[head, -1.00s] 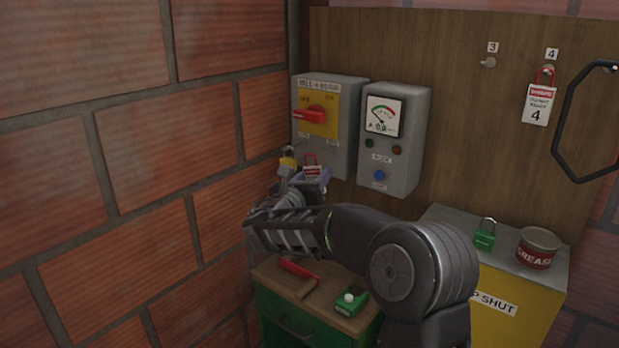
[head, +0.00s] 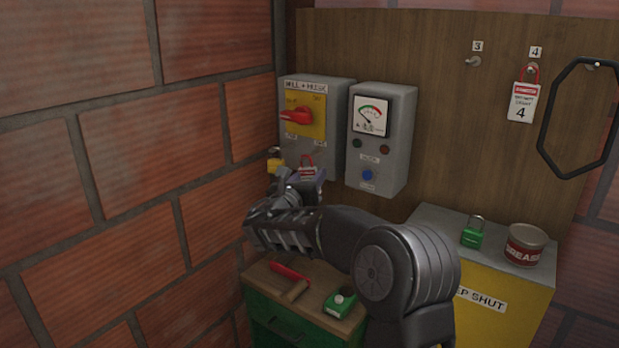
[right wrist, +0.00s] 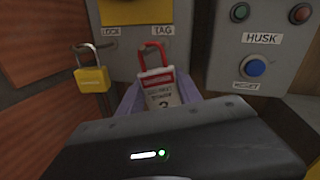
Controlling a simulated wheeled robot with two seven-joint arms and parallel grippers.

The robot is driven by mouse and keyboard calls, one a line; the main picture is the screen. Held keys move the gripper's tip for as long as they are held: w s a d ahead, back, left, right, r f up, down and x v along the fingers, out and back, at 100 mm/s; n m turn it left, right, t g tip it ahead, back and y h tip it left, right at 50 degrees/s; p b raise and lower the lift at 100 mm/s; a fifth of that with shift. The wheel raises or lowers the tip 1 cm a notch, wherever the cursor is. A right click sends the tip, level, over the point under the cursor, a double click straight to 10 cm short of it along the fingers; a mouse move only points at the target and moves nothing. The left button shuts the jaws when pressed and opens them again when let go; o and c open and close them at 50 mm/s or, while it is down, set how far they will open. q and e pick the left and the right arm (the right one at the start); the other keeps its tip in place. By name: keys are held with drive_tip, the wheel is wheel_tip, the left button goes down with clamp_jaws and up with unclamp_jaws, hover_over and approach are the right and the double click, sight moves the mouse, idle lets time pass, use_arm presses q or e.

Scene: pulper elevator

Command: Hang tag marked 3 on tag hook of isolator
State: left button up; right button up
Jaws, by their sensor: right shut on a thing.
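The isolator (head: 316,120) is a grey box labelled MILL + HUSK, with a red handle on a yellow plate. My right gripper (head: 306,183) is in front of its lower part, shut on a red and white tag (head: 307,172) with a red loop upward. In the right wrist view the tag (right wrist: 162,90) sits between the fingers, its number partly cut off by the gripper body. The loop is just below the TAG label (right wrist: 161,29). The tag hook is not clear, and I cannot tell whether the loop touches it. My left gripper is not in view.
A yellow padlock (right wrist: 93,78) hangs under the LOCK label, left of the tag. A grey meter box (head: 382,140) stands close on the right. A brick wall is on the left. Below is a green cabinet (head: 275,322) with a red-handled tool and a green object on top.

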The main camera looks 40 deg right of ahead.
drive_tip(key=o, duration=1.4)
drive_tip(key=shift+a, duration=0.15)
drive_tip(key=shift+s+a, duration=0.2)
drive_tip(key=shift+a, duration=0.1)
drive_tip(key=b+v, duration=0.2)
drive_tip(key=v, duration=0.5)
